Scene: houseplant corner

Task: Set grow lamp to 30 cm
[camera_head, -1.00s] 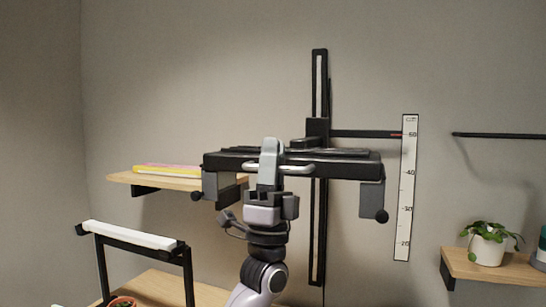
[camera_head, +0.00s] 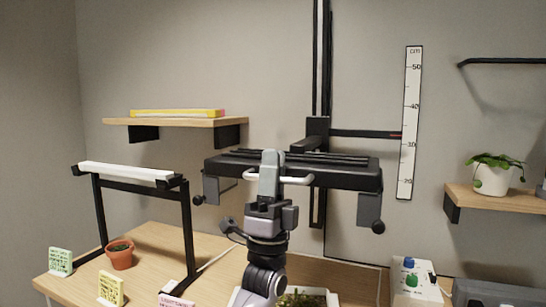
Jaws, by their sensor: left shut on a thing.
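The grow lamp (camera_head: 345,176) is a wide black fixture on a carriage (camera_head: 317,128) that rides a vertical black wall rail (camera_head: 321,60). A pale handle bar (camera_head: 298,181) runs along its front. My left gripper (camera_head: 270,174) is shut on this handle and hides part of it. A black pointer arm (camera_head: 365,134) reaches from the carriage to the white cm scale (camera_head: 411,100). Its tip is a little above the 30 mark, well below 40. My right gripper is not in view.
Below the lamp is a planter with greenery (camera_head: 303,299) on the wooden table (camera_head: 150,245). A smaller lamp stand (camera_head: 187,230), a terracotta pot (camera_head: 121,257) and small cards are at left. A potted plant (camera_head: 491,180) sits on the right shelf.

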